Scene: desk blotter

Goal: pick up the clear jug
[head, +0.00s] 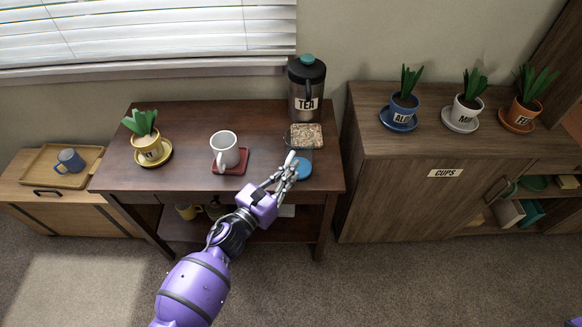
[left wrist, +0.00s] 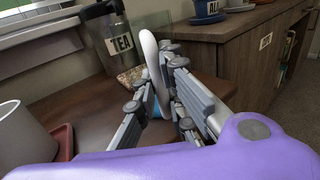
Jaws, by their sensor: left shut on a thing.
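The clear jug (head: 302,152) is see-through and hard to make out at the right end of the dark table, above a round blue coaster (head: 304,169). Its pale handle (left wrist: 152,66) shows between my fingers in the left wrist view, with faint greenish glass behind it. My left gripper (head: 288,168) reaches in from the front and is shut on the jug's handle. I cannot tell whether the jug touches the coaster.
A tall TEA dispenser (head: 306,92) stands behind, near a speckled square mat (head: 306,136). A white mug (head: 225,149) on a red coaster (head: 230,168) and a potted plant (head: 148,147) stand left. A taller cabinet (head: 400,200) with pots adjoins the table's right side.

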